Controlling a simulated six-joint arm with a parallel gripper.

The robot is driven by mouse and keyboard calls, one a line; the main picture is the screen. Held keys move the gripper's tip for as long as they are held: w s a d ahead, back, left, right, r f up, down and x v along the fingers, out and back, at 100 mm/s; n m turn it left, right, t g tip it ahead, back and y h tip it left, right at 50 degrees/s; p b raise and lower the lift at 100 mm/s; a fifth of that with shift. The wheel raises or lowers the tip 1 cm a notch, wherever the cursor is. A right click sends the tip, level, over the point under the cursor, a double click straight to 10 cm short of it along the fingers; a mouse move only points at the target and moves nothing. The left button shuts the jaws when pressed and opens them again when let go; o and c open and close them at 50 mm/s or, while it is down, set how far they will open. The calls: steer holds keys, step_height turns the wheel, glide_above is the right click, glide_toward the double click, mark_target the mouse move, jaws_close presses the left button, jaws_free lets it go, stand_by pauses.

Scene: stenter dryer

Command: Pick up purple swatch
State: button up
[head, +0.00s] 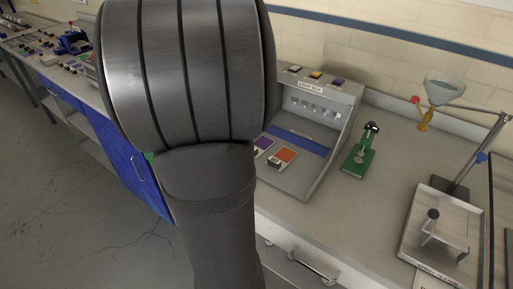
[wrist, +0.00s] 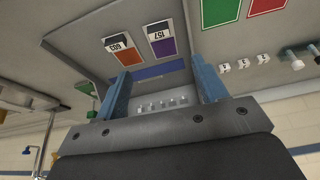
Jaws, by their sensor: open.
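The purple swatch (head: 262,145) lies on the floor of the grey light box (head: 345,95), partly hidden by my arm in the head view. In the wrist view the purple swatch (wrist: 162,48) has a white label reading 157. An orange swatch (head: 283,156) lies beside it; in the wrist view this orange swatch (wrist: 125,56) is labelled 603. My gripper (wrist: 160,72) shows two blue fingers, open and apart with nothing held between them. The purple swatch appears beyond the fingertips, roughly between them. In the head view my gripper is hidden behind my arm.
Small coloured pieces, one purple (head: 337,82), sit on the light box top. A green device (head: 359,152) stands right of the box. Further right are a stand with a funnel (head: 444,88) and a tray (head: 412,247). Bare counter (head: 385,185) lies between them.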

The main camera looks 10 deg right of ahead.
steer(key=x, duration=1.4)
steer(key=shift+s+d+f, duration=0.1)
steer(key=shift+d+f, duration=0.05)
steer(key=shift+f, duration=0.15)
steer(key=c, duration=1.1)
